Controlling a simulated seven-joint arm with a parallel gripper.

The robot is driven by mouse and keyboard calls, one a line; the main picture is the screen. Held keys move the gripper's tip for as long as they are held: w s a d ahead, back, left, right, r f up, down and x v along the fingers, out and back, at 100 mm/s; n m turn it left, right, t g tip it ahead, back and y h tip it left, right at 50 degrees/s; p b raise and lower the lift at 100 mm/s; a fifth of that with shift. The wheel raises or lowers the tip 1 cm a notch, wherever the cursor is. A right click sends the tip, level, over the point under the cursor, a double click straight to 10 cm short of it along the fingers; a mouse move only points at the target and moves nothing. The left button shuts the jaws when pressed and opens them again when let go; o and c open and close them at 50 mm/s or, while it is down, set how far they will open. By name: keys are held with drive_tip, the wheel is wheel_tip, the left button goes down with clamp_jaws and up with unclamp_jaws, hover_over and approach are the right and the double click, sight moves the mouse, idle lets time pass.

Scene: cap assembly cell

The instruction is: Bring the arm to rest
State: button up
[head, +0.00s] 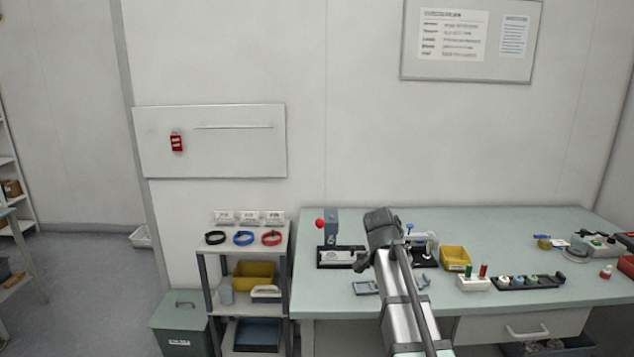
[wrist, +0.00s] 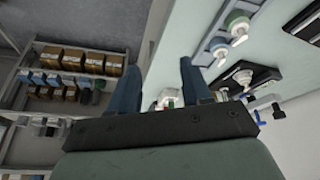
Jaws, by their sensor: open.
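My gripper (wrist: 160,66) shows in the wrist view with its two dark blue fingers spread apart. Nothing is held between them; part of the bench and some small blurred items show beyond the gap. In the head view my arm rises from the lower edge in front of the pale green workbench (head: 570,222). Its bent upper part covers some of the bench's middle. I cannot make out the fingers in the head view. The bench also shows in the wrist view (wrist: 262,20), tilted, on the right side.
A press with a red knob (head: 331,236) stands left of my arm. Right of it are a yellow bin (head: 456,258), a white block with pegs (head: 473,284) and a black rack (head: 515,284). A shelf cart (head: 283,243) with coloured rings stands left of the bench.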

drive_tip(key=s+a+f+n+g+y, duration=0.15)
drive_tip(key=s+f, duration=0.45)
drive_tip(key=f, duration=0.7)
drive_tip(key=s+f+n+g, duration=0.1)
drive_tip(key=s+f+n, duration=0.3)
drive_tip(key=f, duration=0.8)
drive_tip(key=s+a+f+n+g+y, duration=0.1)
drive_tip(key=s+f+n+g, duration=0.1)
drive_tip(key=s+f, duration=0.8)
drive_tip(key=s+a+f+n+g+y, duration=0.1)
drive_tip(key=s+f+n+g, duration=0.1)
drive_tip(key=s+f, duration=0.8)
drive_tip(key=s+a+f+n+g+y, duration=0.1)
drive_tip(key=s+f+n+g, duration=0.1)
drive_tip(key=s+f, duration=0.9)
drive_tip(key=s+n, duration=0.1)
drive_tip(key=s, duration=0.5)
drive_tip(key=shift+a, duration=0.25)
drive_tip(key=shift+s+r, duration=0.1)
